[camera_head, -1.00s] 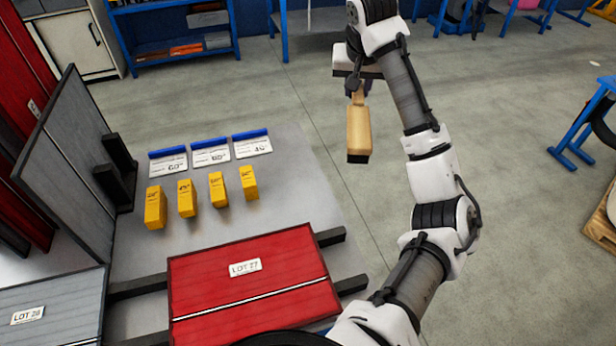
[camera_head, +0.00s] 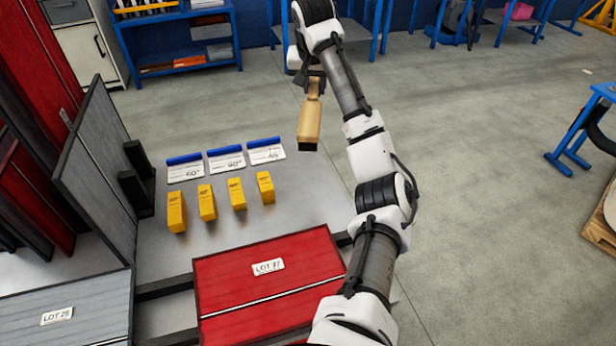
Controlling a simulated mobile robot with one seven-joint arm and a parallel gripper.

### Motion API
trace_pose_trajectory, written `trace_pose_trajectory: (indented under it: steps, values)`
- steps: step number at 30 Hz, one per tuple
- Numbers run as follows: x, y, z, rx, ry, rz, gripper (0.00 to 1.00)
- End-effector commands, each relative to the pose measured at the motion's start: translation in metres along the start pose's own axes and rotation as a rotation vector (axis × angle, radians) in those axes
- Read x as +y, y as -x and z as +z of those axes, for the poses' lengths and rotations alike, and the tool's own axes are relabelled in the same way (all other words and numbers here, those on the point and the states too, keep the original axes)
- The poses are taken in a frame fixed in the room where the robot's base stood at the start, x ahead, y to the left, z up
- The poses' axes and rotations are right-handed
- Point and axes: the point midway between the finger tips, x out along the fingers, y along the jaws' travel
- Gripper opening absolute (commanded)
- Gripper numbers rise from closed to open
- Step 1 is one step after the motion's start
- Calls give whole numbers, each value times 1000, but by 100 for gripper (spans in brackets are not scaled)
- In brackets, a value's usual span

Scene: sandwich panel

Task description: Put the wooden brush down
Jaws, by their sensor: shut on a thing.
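The wooden brush (camera_head: 310,121) is light wood with a dark bristle end that points down. It hangs from my gripper (camera_head: 313,92), which is shut on its handle. The brush is in the air near the far right corner of the grey table (camera_head: 320,185), and its height above the surface is hard to tell. The fingertips are small and partly hidden by the wrist.
Several yellow blocks (camera_head: 237,194) stand in a row on the table, behind them labelled cards with blue bars (camera_head: 226,159). A red panel (camera_head: 270,282) lies in front. A grey upright panel (camera_head: 95,175) stands at the left. A blue shelf (camera_head: 185,45) is behind.

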Motion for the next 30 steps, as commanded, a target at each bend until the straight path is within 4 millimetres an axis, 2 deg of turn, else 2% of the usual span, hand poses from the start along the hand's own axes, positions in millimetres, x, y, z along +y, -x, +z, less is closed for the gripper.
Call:
trace_pose_trajectory:
  steps: [2,5,15,19,30]
  values:
    - [-9,-3,0,-1,7,-3,0]
    - [-11,-17,5,-4,9,-1,0]
    - [-10,-99,40,-5,7,-1,0]
    - [-10,-126,51,-4,8,-1,0]
    - [-10,-166,67,-4,8,-1,0]
